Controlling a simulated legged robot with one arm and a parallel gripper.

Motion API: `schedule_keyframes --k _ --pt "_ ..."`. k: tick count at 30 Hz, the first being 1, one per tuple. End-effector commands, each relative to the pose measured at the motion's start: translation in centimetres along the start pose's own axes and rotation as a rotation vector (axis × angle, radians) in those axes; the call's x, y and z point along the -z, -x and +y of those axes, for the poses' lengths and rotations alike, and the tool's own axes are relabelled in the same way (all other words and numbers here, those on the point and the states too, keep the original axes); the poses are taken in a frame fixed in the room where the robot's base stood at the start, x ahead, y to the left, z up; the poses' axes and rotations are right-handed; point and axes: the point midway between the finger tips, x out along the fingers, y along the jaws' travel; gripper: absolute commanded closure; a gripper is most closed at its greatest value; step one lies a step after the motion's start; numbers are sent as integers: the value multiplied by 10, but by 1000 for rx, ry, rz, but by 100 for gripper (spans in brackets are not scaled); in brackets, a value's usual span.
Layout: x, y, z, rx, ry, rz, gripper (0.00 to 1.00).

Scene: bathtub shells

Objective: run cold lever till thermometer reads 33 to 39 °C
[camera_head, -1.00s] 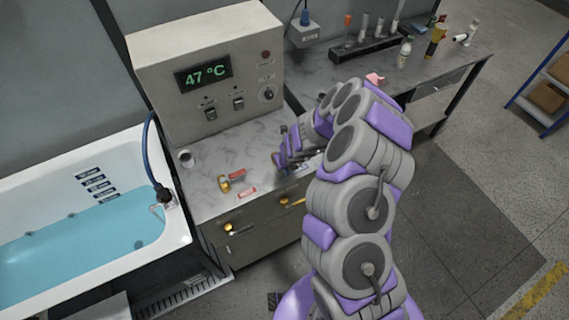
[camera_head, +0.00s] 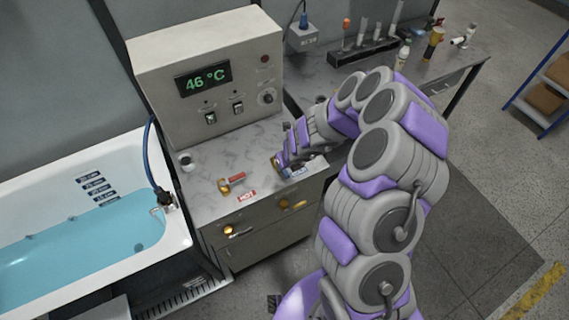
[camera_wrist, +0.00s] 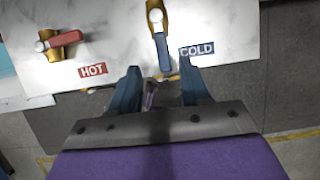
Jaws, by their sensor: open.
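The thermometer display (camera_head: 203,79) on the beige console reads 46 °C in green. In the wrist view, the cold lever (camera_wrist: 158,35) has a brass body and a blue handle pointing down the picture towards my gripper, beside the COLD label (camera_wrist: 197,49). The hot lever (camera_wrist: 62,40) has a red handle lying sideways, above the HOT label (camera_wrist: 92,69); it also shows in the head view (camera_head: 232,182). My gripper (camera_wrist: 160,84) is open, its two blue fingers either side of a line below the handle's end. Contact cannot be told. In the head view my gripper largely hides the cold lever.
The beige console (camera_head: 205,50) stands at the counter's back. A white bathtub (camera_head: 178,238) with blue water lies left, a hose running to it. A small cup (camera_head: 187,161) sits on the counter's left. Bottles and a tube rack (camera_head: 365,55) stand farther right.

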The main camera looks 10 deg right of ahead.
Motion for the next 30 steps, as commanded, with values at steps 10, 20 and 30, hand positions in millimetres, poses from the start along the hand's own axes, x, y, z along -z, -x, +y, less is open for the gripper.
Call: schedule_keyframes --k 10,20,30 --pt "-2 71 0 2 0 -1 53" --pt "-3 98 -1 4 0 -1 53" --pt "-2 97 0 3 0 0 53"
